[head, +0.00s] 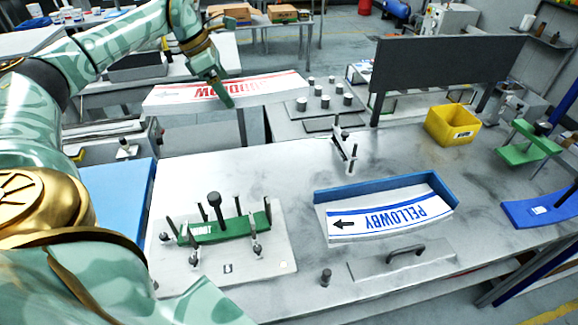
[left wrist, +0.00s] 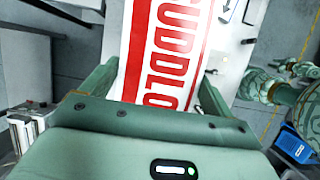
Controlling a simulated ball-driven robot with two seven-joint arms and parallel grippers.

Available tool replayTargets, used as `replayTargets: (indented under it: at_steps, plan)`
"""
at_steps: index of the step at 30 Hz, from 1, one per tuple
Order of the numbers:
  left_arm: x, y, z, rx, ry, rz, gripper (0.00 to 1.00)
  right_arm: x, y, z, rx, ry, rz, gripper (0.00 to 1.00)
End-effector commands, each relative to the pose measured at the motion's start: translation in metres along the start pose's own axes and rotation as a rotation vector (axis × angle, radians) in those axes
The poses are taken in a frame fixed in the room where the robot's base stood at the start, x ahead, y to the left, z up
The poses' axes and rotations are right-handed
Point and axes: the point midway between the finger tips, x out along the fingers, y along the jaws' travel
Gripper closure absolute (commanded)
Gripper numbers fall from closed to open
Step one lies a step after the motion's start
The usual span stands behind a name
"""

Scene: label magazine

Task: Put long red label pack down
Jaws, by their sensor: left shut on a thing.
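The long red label pack (head: 262,88) is white with red lettering and red edge stripes. In the head view it is at the upper left, beyond the table's far edge and level with the table top or above it. My left gripper (head: 222,92) is shut on its near side. In the left wrist view the pack (left wrist: 165,45) runs up and away between the two fingers. Whether anything supports the pack from below is hard to tell. My right gripper is not in view.
The grey table (head: 290,180) holds a blue tray (head: 385,187) with a blue-lettered PELLOWBY pack (head: 390,216), a green fixture (head: 225,230) with upright pins, and a yellow bin (head: 453,124). A plate with several pegs (head: 322,105) stands behind. The table's middle is clear.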

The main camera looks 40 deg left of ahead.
Motion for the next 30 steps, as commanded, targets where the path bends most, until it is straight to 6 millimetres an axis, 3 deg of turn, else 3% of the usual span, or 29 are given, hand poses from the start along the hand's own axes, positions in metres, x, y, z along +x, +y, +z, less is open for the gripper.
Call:
replayTargets:
  at_steps: [1,8,18,24,30]
  plan:
    - [0.015,0.001,-0.005,0.0,0.0,0.0,0.55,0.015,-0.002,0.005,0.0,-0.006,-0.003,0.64]
    - [0.061,0.003,-0.022,0.0,0.001,0.0,0.55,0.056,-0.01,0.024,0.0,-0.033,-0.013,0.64]
    - [0.167,0.008,-0.058,-0.002,0.004,-0.004,0.55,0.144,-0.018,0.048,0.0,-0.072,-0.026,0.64]
    - [0.188,0.011,-0.062,0.0,-0.001,0.0,0.55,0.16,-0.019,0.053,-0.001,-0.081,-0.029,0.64]
    - [0.219,0.025,-0.034,0.002,-0.005,0.0,0.55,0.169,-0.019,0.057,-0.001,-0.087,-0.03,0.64]
